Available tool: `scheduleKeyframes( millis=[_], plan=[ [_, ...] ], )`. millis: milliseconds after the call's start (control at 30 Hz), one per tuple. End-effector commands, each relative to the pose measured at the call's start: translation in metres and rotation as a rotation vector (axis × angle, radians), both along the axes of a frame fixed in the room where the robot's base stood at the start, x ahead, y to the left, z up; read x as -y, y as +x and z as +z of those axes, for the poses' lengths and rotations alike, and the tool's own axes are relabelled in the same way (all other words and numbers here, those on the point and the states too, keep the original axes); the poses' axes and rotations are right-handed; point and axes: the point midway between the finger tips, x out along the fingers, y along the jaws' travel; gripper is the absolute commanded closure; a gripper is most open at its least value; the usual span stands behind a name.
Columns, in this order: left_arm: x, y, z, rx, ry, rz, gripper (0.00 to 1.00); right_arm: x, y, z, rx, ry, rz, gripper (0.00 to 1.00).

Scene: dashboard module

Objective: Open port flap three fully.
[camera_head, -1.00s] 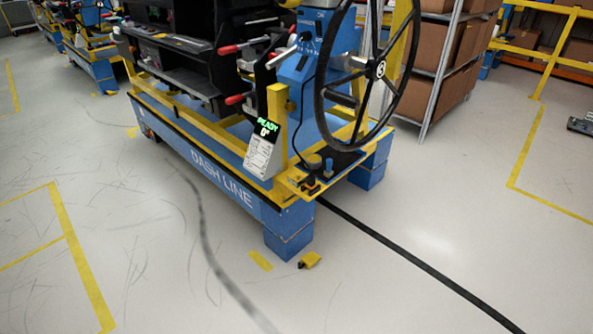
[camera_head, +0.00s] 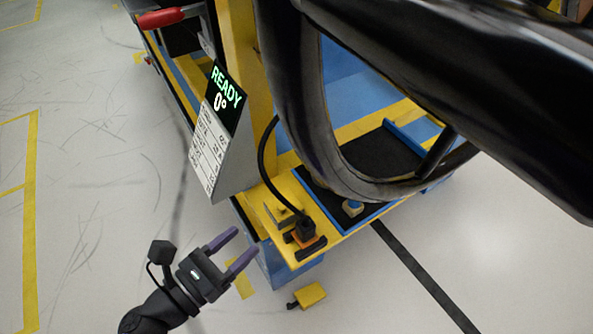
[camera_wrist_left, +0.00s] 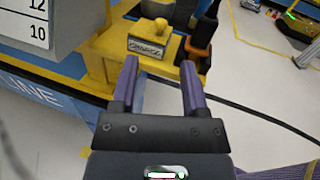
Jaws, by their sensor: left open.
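My left gripper (camera_head: 246,240) is open and empty, in front of the yellow corner of the blue bench. In the left wrist view its two purple fingers (camera_wrist_left: 160,66) point at a yellow block with a small plate (camera_wrist_left: 148,47), with nothing between them. A grey display panel (camera_head: 226,98) reads "READY 0°" above a white label with rows of numbers (camera_head: 209,147); its lower edge shows in the left wrist view (camera_wrist_left: 38,32). I cannot make out port flap three in any view. My right gripper is not in view.
A black steering wheel (camera_head: 300,110) looms large at the upper right, close to the camera. A black cable runs to an orange and black connector (camera_head: 304,234) on the yellow corner (camera_head: 335,232). A red handle (camera_head: 160,18) is at the top left. Floor is clear at left.

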Motion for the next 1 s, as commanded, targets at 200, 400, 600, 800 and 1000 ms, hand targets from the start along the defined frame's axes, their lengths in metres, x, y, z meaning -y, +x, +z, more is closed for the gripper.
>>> scheduleKeyframes(
  millis=[200,400,600,800,1000],
  plan=[
    [0.016,0.018,0.002,0.039,0.035,-0.016,0.42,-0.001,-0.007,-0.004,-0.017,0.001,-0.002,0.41],
    [0.046,0.055,0.002,0.036,0.033,-0.014,0.42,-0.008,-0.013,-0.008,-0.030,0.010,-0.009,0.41],
    [0.062,0.074,0.001,0.032,0.032,-0.014,0.42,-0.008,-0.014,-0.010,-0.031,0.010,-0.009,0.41],
    [0.064,0.078,0.002,0.032,0.032,-0.013,0.42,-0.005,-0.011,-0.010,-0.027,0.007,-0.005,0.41],
    [0.064,0.077,0.002,0.032,0.031,-0.013,0.61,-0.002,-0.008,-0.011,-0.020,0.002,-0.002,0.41]
  ],
)
